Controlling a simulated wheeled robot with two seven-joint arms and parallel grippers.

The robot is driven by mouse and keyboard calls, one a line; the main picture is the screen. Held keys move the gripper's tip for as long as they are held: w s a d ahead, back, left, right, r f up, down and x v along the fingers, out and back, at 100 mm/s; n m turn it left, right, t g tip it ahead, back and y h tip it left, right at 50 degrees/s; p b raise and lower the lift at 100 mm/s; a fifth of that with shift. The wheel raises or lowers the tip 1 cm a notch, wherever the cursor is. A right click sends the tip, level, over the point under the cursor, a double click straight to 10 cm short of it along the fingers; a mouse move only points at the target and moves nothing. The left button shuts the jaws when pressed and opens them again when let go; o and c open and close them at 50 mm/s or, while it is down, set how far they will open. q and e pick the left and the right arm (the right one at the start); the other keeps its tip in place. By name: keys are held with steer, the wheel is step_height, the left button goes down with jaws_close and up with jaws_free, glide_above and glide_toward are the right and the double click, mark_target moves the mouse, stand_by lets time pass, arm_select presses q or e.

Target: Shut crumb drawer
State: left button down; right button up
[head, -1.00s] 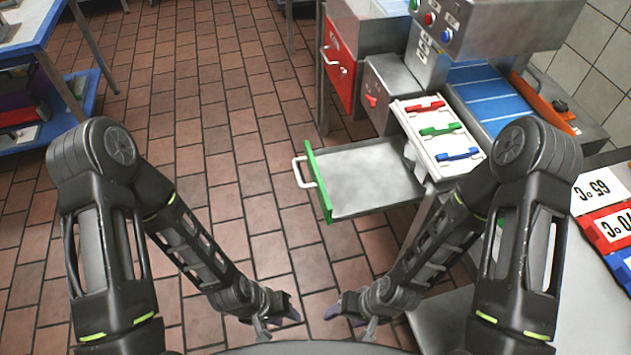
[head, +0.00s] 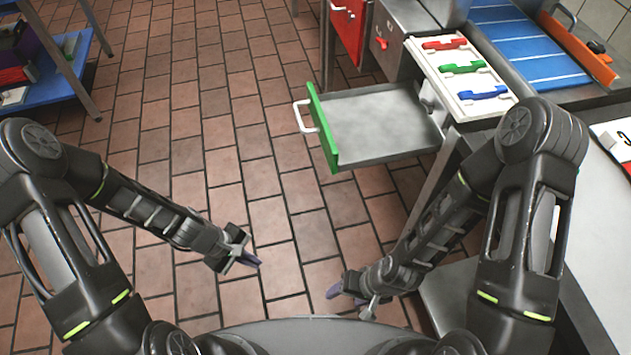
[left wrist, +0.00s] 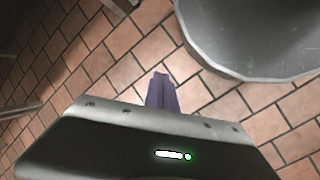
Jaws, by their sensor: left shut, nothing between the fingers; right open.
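The crumb drawer is a grey metal tray (head: 385,122) with a green front panel (head: 323,130) and a white handle (head: 303,117). In the head view it is pulled far out to the left from the machine. It looks empty. My left gripper (head: 250,259) is below and left of the drawer, over the floor, apart from the handle. Its fingers (left wrist: 161,93) are shut and empty in the left wrist view. My right gripper (head: 346,293) is open, low in front of the drawer and apart from it.
A red drawer front (head: 346,25) and a grey drawer (head: 386,48) sit beyond the crumb drawer. A white panel with red, green and blue handles (head: 493,102) lies right of it. A blue-shelved table (head: 70,80) stands far left. The tiled floor left of the drawer is clear.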

arm_select(q)
steer(key=w+r+n+t+h+b, duration=0.2)
steer(key=w+r+n+h+b, duration=0.2)
steer(key=w+r+n+h, duration=0.5)
steer(key=w+d+r+n+t+h+p, duration=0.1)
steer(key=w+d+r+h, duration=0.1)
steer(key=r, duration=0.9)
steer(key=shift+w+d+r+t+h, duration=0.2)
steer(key=shift+w+r+t+h, duration=0.2)
steer(key=shift+w+h, duration=0.3)
arm_select(e)
step_height(320, 180, down, 6)
arm_select(q)
steer(key=shift+d, duration=0.1)
steer(key=b, duration=0.1)
glide_toward(329, 159)
steer(key=x, duration=0.6)
steer(key=shift+w+d+f, duration=0.1)
steer(key=shift+w+d, duration=0.05)
steer(key=shift+d, duration=0.25)
arm_select(e)
steer(key=shift+f, duration=0.6)
